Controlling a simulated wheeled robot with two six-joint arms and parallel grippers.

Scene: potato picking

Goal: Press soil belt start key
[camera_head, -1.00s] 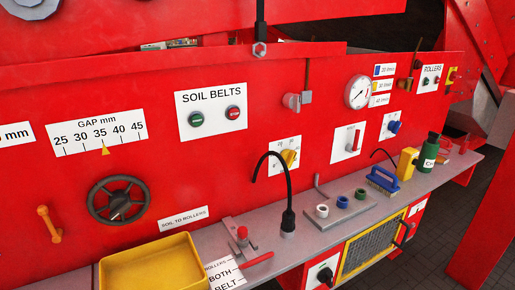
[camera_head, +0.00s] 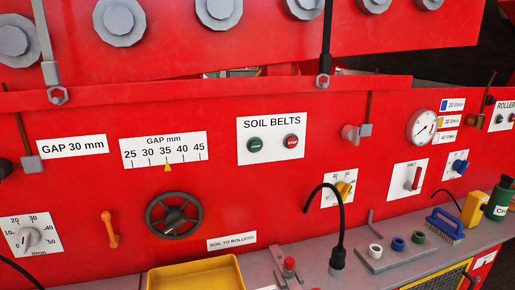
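The white SOIL BELTS plate (camera_head: 271,137) is fixed to the upright red panel, a little above the middle of the head view. On it sit a green round start key (camera_head: 255,145) at left and a red round stop key (camera_head: 291,142) at right. Both keys are unobstructed, and nothing touches them. Neither of my grippers shows in the head view.
Below the panel runs a grey shelf (camera_head: 352,278) with a yellow tray (camera_head: 196,275), a black bent hose (camera_head: 338,222), a blue brush (camera_head: 445,225) and a green bottle (camera_head: 498,199). A black handwheel (camera_head: 174,215) and an orange lever (camera_head: 110,230) stick out at left.

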